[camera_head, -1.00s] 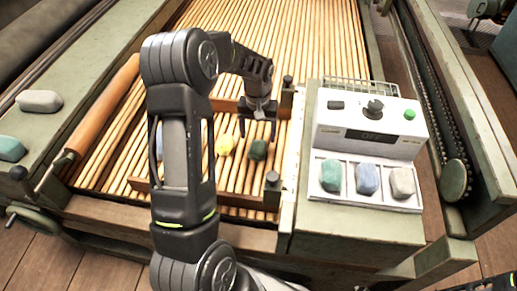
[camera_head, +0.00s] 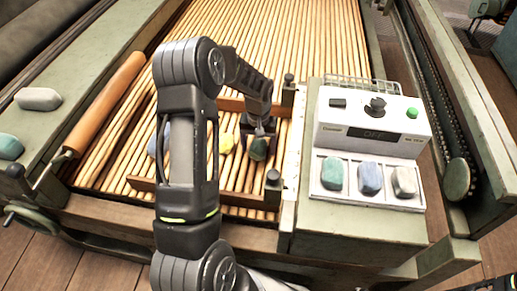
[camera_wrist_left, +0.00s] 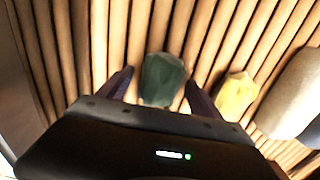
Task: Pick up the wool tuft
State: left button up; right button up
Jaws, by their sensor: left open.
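A dark green wool tuft (camera_head: 258,149) lies on the wooden slats, inside a low wooden frame. My left gripper (camera_head: 257,140) is low over it, pointing down. In the left wrist view the dark green tuft (camera_wrist_left: 162,80) sits between the two fingers of my left gripper (camera_wrist_left: 160,88), which are open on either side of it. A yellow tuft (camera_head: 226,144) lies to its left; it also shows in the left wrist view (camera_wrist_left: 236,95). A bluish tuft (camera_head: 166,140) is partly hidden behind my arm.
A white control box (camera_head: 372,122) stands to the right, with a tray (camera_head: 368,192) holding a teal, a blue and a grey tuft. Grey (camera_head: 38,99) and teal (camera_head: 10,147) tufts lie on the left rail. An orange-brown roller (camera_head: 104,108) lies beside it.

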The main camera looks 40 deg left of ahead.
dwell(0.5)
pick_arm(q)
jog(key=c, duration=1.4)
